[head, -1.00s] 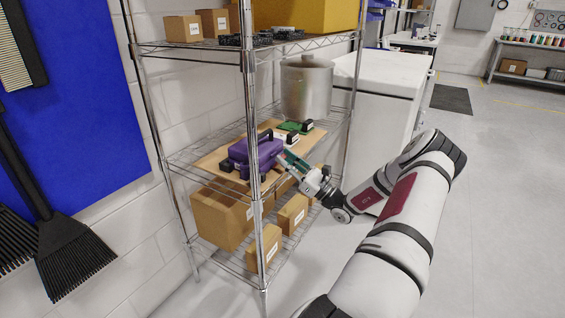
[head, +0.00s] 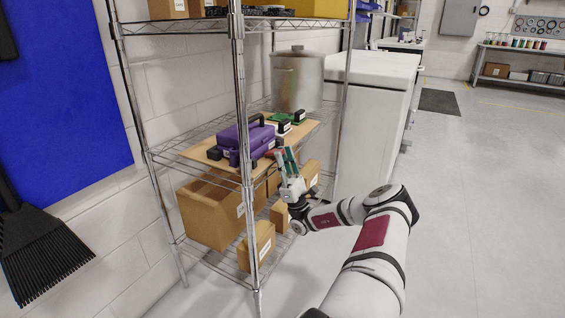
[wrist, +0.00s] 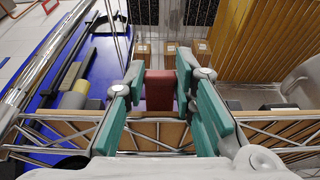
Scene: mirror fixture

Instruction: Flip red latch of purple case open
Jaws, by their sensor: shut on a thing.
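The purple case (head: 246,140), with a dark handle on top, sits on the wooden board (head: 200,152) on the middle shelf. My gripper (head: 284,154) is at the case's right front side, with its teal fingers pointing up. A small red piece, the red latch (head: 271,153), shows between the case and the fingers. In the wrist view the red latch (wrist: 160,91) is a dark red block between the two teal fingers (wrist: 160,100), which are shut on it. The latch's hinge and exact angle are hidden.
A wire-rack post (head: 240,120) stands in front of the case. Green and white items (head: 281,122) lie behind it, near a metal pot (head: 297,80). Cardboard boxes (head: 210,212) fill the bottom shelf. Open floor (head: 470,200) lies to the right.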

